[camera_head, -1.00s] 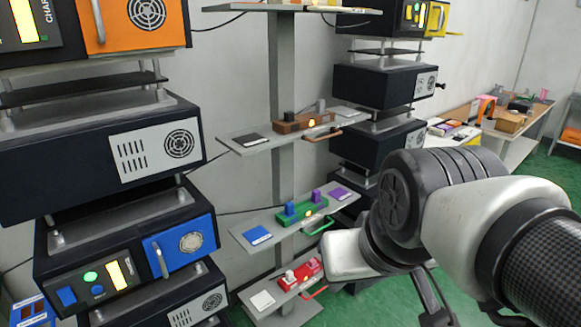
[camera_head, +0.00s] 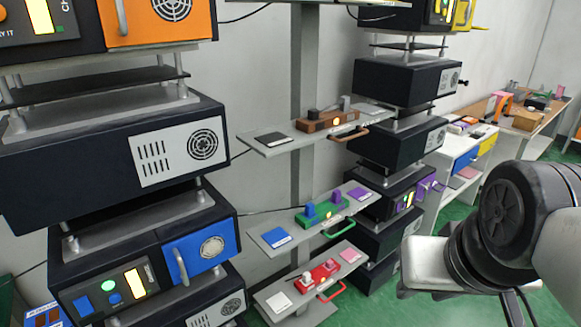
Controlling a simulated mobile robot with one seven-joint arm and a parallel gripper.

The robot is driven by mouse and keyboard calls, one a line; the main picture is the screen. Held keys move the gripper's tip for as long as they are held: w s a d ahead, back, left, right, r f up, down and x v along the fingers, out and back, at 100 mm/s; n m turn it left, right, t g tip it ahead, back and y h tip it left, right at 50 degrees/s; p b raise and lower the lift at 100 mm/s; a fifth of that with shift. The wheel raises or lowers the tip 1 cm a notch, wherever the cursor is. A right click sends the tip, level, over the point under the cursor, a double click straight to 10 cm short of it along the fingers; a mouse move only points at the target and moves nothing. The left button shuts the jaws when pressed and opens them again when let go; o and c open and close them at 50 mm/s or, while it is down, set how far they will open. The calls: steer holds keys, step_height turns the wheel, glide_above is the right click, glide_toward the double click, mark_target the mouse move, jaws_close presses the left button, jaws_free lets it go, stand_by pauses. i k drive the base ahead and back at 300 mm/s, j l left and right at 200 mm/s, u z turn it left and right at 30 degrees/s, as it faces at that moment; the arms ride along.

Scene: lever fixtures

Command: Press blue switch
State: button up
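A green fixture (camera_head: 325,210) stands on the second shelf from the bottom of the grey post. A small upright blue switch (camera_head: 311,211) is at its left end and a purple one (camera_head: 336,197) is at its right. A flat blue plate (camera_head: 276,238) lies on the same shelf, to the left of the fixture. My arm shows at the right edge, to the right of the shelves and apart from them. My gripper's fingers cannot be made out in the frame.
Above is a shelf with a brown fixture (camera_head: 327,119); below is one with a red fixture (camera_head: 319,276). A black unit with a blue door (camera_head: 201,247) stands at the left. Dark stacked units (camera_head: 392,146) stand behind to the right. Green floor (camera_head: 455,212) is open near my arm.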

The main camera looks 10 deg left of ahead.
mark_target(84, 306)
steer(key=u, duration=2.05)
